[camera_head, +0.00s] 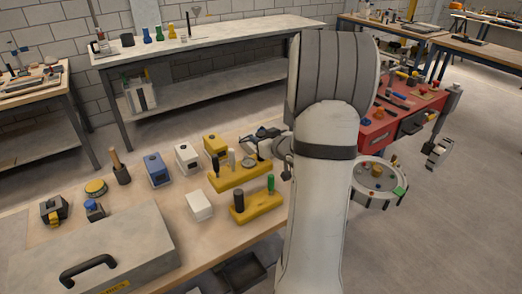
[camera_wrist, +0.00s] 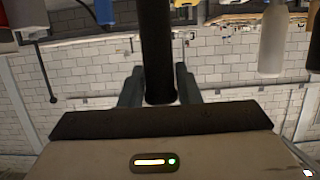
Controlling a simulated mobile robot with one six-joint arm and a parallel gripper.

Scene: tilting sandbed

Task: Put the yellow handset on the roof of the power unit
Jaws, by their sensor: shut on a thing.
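My gripper (camera_head: 264,140) is over the back right of the workbench, close to the yellow holder (camera_head: 226,184) with upright pieces in it. In the wrist view, my gripper (camera_wrist: 160,88) is shut on a black cylindrical thing (camera_wrist: 156,45). A blue box (camera_head: 157,170), a white box (camera_head: 188,160) and a yellow box (camera_head: 214,146) stand in a row left of my gripper. I cannot tell which is the power unit.
A second yellow holder (camera_head: 260,208) and a small white box (camera_head: 199,206) lie nearer the front. A large grey case (camera_head: 110,240) fills the front left. A red bench (camera_head: 375,132) and a round tray (camera_head: 366,188) stand right of my arm.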

